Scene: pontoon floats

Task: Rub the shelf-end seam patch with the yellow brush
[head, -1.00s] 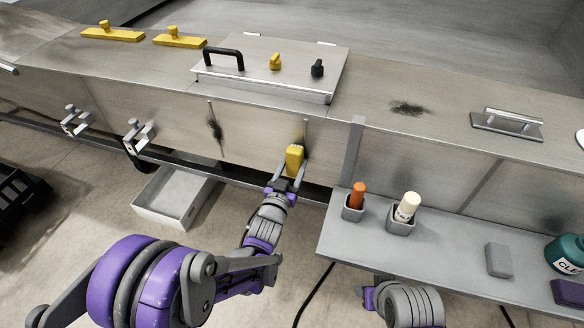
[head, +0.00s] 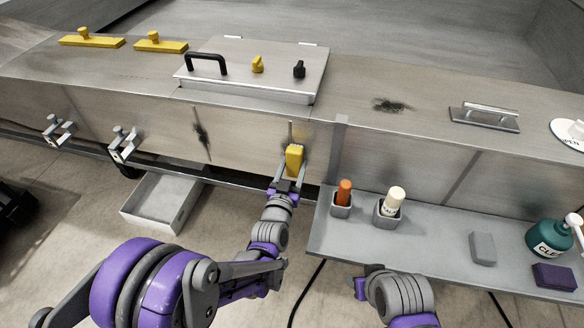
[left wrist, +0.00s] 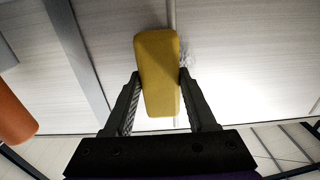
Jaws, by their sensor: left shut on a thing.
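My left gripper (head: 289,172) is shut on the yellow brush (head: 294,158), a block held upright against the steel front panel, over the lower part of a vertical seam (head: 290,131) near the shelf end. In the left wrist view the brush (left wrist: 158,75) sits between the two fingers, and a faint grey smudge (left wrist: 188,57) shows right beside it. In the head view the seam patch is mostly hidden behind the brush; I cannot tell how much dirt is left. My right gripper (head: 358,286) is low in front of the shelf, its fingers not clear.
The grey shelf (head: 440,245) holds an orange-handled tool (head: 344,192), a cream-topped tool (head: 393,200), a grey block (head: 482,248) and a teal bottle (head: 548,238). Other dark smudges mark the left seam (head: 201,135) and the counter top (head: 390,105). A tray (head: 160,205) lies on the floor.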

